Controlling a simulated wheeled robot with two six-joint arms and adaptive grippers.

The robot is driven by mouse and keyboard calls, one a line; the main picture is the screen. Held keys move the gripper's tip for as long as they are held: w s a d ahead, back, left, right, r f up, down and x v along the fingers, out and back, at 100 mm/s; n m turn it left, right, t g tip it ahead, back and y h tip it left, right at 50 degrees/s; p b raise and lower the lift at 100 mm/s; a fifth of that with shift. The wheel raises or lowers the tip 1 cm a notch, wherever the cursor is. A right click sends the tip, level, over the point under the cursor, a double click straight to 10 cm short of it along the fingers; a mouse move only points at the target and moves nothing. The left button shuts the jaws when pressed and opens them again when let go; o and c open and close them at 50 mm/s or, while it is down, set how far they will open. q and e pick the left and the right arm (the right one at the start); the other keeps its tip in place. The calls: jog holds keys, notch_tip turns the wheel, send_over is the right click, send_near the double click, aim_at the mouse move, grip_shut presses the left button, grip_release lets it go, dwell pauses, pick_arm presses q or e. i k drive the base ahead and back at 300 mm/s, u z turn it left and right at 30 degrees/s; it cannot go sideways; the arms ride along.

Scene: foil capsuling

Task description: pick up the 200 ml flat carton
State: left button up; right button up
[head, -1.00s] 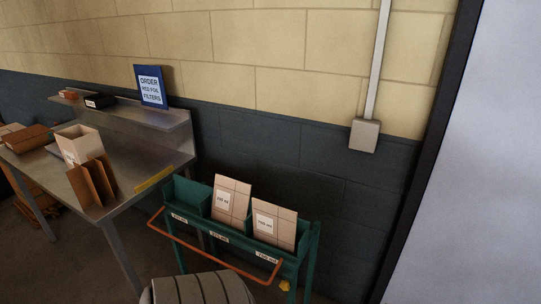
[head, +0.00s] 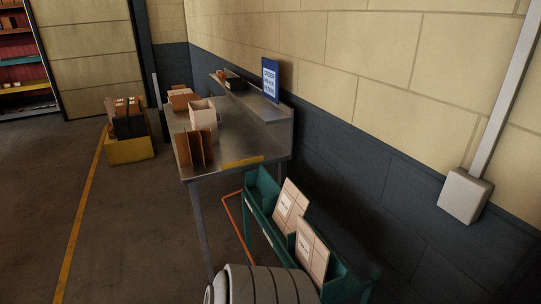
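Two flat cartons stand leaning in a green rack cart at the lower middle: one farther back (head: 290,207) and one nearer (head: 312,250). Each has a white label, too small here to read for volume, so I cannot tell which is the 200 ml one. The green cart (head: 258,218) has an empty-looking compartment at its far end, beyond the two cartons. Its near end is partly cut by the picture's bottom edge. Neither of my grippers is in view.
A steel table (head: 235,143) beyond the cart holds an open carton (head: 203,117) and a brown divider (head: 193,150). A blue order sign (head: 270,79) stands on its shelf. An orange handle (head: 228,218) runs along the cart. Floor (head: 120,230) at left is clear.

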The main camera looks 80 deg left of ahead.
aim_at(292, 202)
jog(key=u, duration=0.9)
jog(key=i, duration=0.75)
jog(key=u, duration=0.85)
